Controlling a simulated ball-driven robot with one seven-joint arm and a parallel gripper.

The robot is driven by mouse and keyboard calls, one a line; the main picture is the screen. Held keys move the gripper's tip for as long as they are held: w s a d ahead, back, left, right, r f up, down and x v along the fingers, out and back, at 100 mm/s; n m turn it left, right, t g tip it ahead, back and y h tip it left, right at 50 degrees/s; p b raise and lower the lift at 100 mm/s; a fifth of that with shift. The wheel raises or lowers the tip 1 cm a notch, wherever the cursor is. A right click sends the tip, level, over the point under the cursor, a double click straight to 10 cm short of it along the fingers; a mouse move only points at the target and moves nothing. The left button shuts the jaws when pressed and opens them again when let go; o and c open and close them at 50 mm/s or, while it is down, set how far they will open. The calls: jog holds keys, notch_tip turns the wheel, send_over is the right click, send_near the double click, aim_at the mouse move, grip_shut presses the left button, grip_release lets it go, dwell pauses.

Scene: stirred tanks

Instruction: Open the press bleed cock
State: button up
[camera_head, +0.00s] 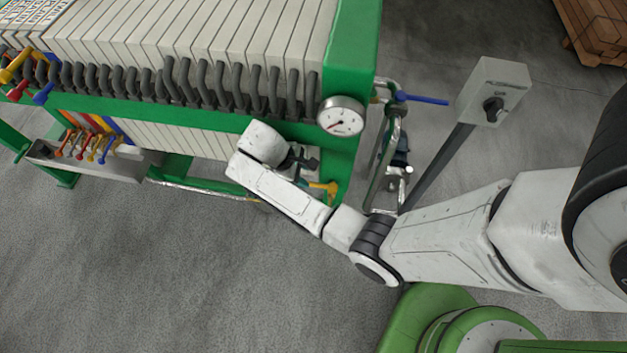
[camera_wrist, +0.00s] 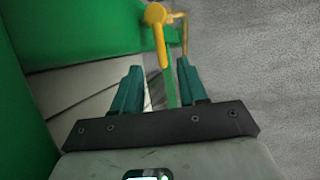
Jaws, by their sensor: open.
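A yellow lever (camera_wrist: 160,38), which looks like the bleed cock's handle, shows at the top of the wrist view. A round hub is at its upper end, and the lever hangs down from it. In the head view a yellow part (camera_head: 329,187) shows low by the green press end, mostly hidden by my arm. My gripper (camera_wrist: 159,68) is open and empty, with its teal fingers apart. The lever's lower end appears between the fingertips in the wrist view; I cannot tell how far beyond them it is. In the head view my gripper (camera_head: 304,172) is partly hidden behind my wrist.
A filter press (camera_head: 350,60) with pale plates stands at the back, with a round gauge (camera_head: 341,116) on its green end. A blue-handled valve (camera_head: 420,98) and a grey switch box (camera_head: 491,91) on a post stand right. The floor (camera_head: 150,270) in front is clear.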

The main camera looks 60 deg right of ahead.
aim_at(316, 184)
jog(key=x, duration=0.7)
grip_shut()
dwell(0.3)
dwell(0.3)
